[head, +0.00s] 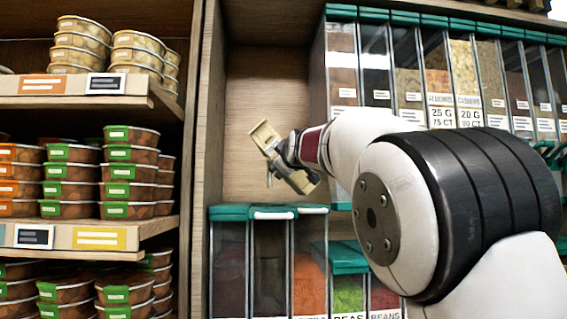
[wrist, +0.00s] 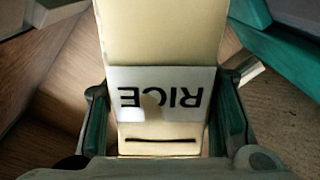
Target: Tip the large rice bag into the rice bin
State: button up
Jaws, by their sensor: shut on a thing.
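The rice bag is a pale beige block with a white label reading RICE, upside down in the wrist view (wrist: 165,40). My gripper (wrist: 163,88) is shut on it, with one dark green finger on each side. In the head view the bag (head: 265,134) is tilted in the air, and my gripper (head: 285,155) partly covers it. It is above the lower row of teal-lidded bins (head: 272,212), apart from them. I cannot tell which bin is the rice bin, as the labels are mostly cut off. The bag's far end is out of the wrist view.
Tall clear dispensers (head: 408,80) fill the upper shelf at right. Lower bins labelled PEAS (head: 349,290) and BEANS (head: 384,298) stand below my arm. A wooden upright (head: 203,120) divides this bay from shelves of stacked tubs (head: 130,170) at left. The bay around the bag is empty.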

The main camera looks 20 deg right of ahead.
notch_tip(320, 180, down, 3)
jog(key=n, duration=0.4)
jog(key=shift+n, duration=0.3)
jog(key=shift+s+a+f+n+p, duration=0.1)
jog(key=shift+a+f+n+p, duration=0.15)
jog(key=shift+f+n+p, duration=0.5)
jog(key=shift+a+f+n+p, duration=0.2)
jog(key=shift+f+n, duration=0.85)
jog(key=shift+n, duration=0.2)
jog(key=shift+a+r+n+p, duration=0.1)
jog(key=shift+a+n+p, duration=0.2)
jog(key=shift+n, duration=0.55)
jog(key=shift+a+r+n+p, duration=0.1)
jog(key=shift+n+p, duration=0.25)
jog(key=shift+n, duration=0.5)
